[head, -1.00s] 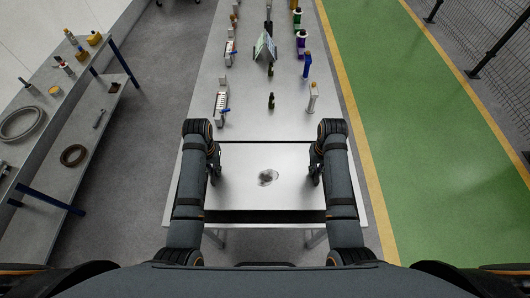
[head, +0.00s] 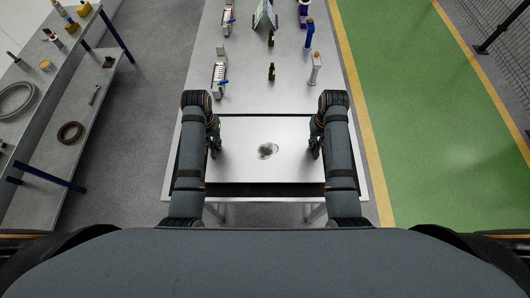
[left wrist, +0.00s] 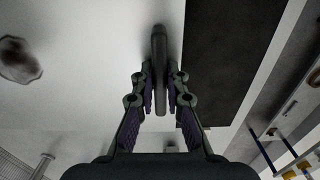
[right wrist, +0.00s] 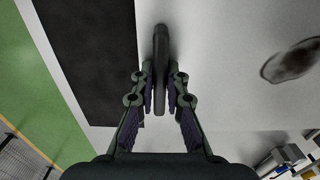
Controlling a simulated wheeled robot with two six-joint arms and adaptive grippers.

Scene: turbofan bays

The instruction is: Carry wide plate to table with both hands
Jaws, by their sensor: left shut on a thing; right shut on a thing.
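The wide plate (head: 235,165) is a flat, pale metal sheet with a grey mottled patch (head: 267,150) near its middle. It lies between my arms at the near end of the table (head: 255,85). I cannot tell whether it touches the tabletop. My left gripper (head: 214,152) is shut on a dark upright bar handle (left wrist: 159,60) at the plate's left side. My right gripper (head: 314,152) is shut on a matching handle (right wrist: 160,60) at its right side. The plate looks level.
A black strip (head: 265,189) shows along the plate's near edge. Beyond the plate stand a dark green bottle (head: 271,72), a white bottle (head: 315,68), a blue bottle (head: 309,36) and a small rack (head: 219,78). Shelving (head: 75,100) stands left, across a grey floor gap.

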